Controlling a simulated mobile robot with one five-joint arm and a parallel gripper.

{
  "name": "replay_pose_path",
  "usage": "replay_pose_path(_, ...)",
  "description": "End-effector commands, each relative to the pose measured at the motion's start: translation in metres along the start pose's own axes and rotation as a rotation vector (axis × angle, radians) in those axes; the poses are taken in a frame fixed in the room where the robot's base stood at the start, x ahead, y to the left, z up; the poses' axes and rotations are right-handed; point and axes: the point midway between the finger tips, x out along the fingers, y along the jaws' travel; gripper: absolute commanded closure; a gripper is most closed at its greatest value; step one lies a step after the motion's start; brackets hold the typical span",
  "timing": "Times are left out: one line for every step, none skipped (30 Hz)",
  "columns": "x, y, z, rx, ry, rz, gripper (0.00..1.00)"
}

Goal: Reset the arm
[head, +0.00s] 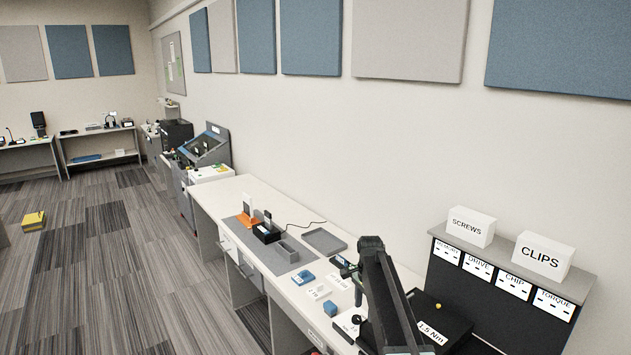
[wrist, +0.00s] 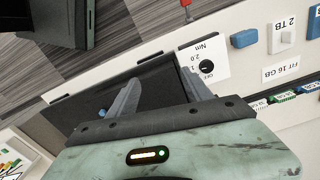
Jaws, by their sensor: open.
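My gripper (wrist: 160,92) shows in the wrist view with its two grey fingers spread apart and nothing between them. It hangs over the white bench, above a dark flat pad or tray. A white card with a black dial (wrist: 207,66), marked with Nm values, lies just beyond the right finger. In the head view my dark arm (head: 385,290) rises over the near end of the bench, folded at its top. The gripper fingers cannot be made out there.
The bench (head: 215,191) runs along the wall with an orange stand (head: 248,219), a grey tray (head: 324,240) and a blue block (head: 330,309). At right a dark shelf holds SCREWS (head: 471,227) and CLIPS (head: 543,256) boxes. The floor at left is mostly clear.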

Motion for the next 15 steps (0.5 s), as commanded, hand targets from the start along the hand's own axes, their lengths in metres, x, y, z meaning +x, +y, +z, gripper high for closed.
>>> replay_pose_path(0.004, 0.0, -0.001, 0.001, 0.0, 0.0, 0.42)
replay_pose_path(0.011, 0.0, -0.001, 0.001, 0.0, 0.0, 0.42)
replay_pose_path(0.016, 0.001, -0.002, 0.002, 0.0, 0.0, 0.42)
replay_pose_path(0.02, 0.002, -0.002, 0.003, 0.0, 0.0, 0.42)
replay_pose_path(0.023, 0.005, -0.002, 0.004, 0.0, 0.0, 0.42)
replay_pose_path(0.028, 0.011, -0.001, 0.005, 0.0, 0.0, 0.42)
replay_pose_path(0.032, 0.016, 0.002, 0.006, 0.0, 0.0, 0.42)
replay_pose_path(0.035, 0.021, 0.004, 0.006, 0.0, 0.0, 0.42)
replay_pose_path(0.039, 0.028, 0.006, 0.007, 0.0, 0.0, 0.42)
replay_pose_path(0.042, 0.034, 0.009, 0.007, 0.0, 0.0, 0.42)
replay_pose_path(0.044, 0.039, 0.011, 0.007, 0.0, 0.0, 0.42)
replay_pose_path(0.049, 0.047, 0.015, 0.001, 0.0, 0.0, 0.42)
replay_pose_path(0.052, 0.053, 0.019, -0.006, 0.0, 0.0, 0.42)
replay_pose_path(0.055, 0.06, 0.022, -0.017, 0.0, 0.0, 0.42)
replay_pose_path(0.059, 0.069, 0.027, -0.032, 0.0, 0.0, 0.42)
